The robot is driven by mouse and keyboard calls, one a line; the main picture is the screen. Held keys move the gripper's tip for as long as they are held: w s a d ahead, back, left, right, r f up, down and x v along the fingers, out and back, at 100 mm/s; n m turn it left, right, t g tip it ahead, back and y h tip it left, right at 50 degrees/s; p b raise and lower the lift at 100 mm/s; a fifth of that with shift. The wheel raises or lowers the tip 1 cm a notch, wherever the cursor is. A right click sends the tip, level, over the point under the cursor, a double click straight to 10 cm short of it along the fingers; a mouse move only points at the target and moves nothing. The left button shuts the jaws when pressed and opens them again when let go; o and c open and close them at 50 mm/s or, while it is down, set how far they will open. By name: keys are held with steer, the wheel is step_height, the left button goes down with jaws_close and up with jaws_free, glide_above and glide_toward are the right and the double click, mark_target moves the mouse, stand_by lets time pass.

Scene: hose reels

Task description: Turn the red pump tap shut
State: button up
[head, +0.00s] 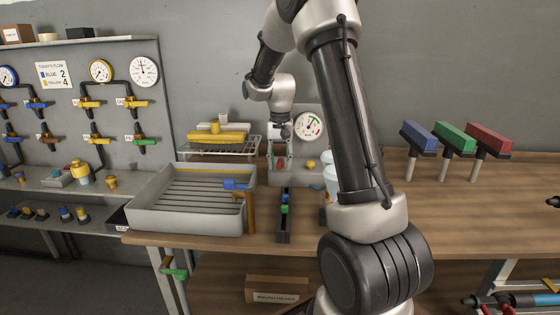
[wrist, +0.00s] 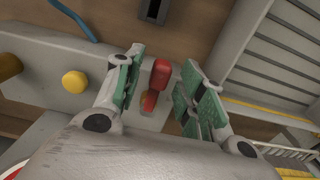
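The red pump tap (wrist: 160,75) shows in the wrist view as a red handle standing out from a pale panel, with a small orange-brown part at its base. My gripper (wrist: 166,78) is open, with one green-padded finger on each side of the red handle. Gaps show between the handle and both pads. In the head view my gripper (head: 280,157) reaches down at the pale panel behind the bench, and a small bit of the red tap (head: 280,165) shows between the fingers. The pump gauge (head: 308,125) is beside it on the right.
A yellow knob (wrist: 75,82) sits beside the tap. A slatted grey tray (head: 150,215) stands left on the bench, with a wire rack (head: 230,146) behind it. A narrow black holder (head: 284,230) is in front. Blue, green and red-headed tools (head: 455,138) stand at right.

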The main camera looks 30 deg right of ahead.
jaws_close()
steer(key=w+m, duration=0.1)
steer(key=m, duration=0.1)
steer(key=w+a+m, duration=0.1)
steer(key=m, duration=0.2)
steer(key=w+a+m, duration=0.1)
steer(key=m, duration=0.2)
steer(key=shift+w+a, duration=0.15)
steer(key=shift+w+d+m, duration=0.15)
steer(key=shift+w+m, duration=0.65)
steer(key=shift+m, duration=0.85)
steer(key=shift+w+d+m, duration=0.1)
steer(key=shift+w+m, duration=0.7)
steer(key=shift+m, duration=0.8)
steer(key=shift+w+d+m, duration=0.15)
steer(key=shift+w+m, duration=0.65)
steer(key=shift+m, duration=0.85)
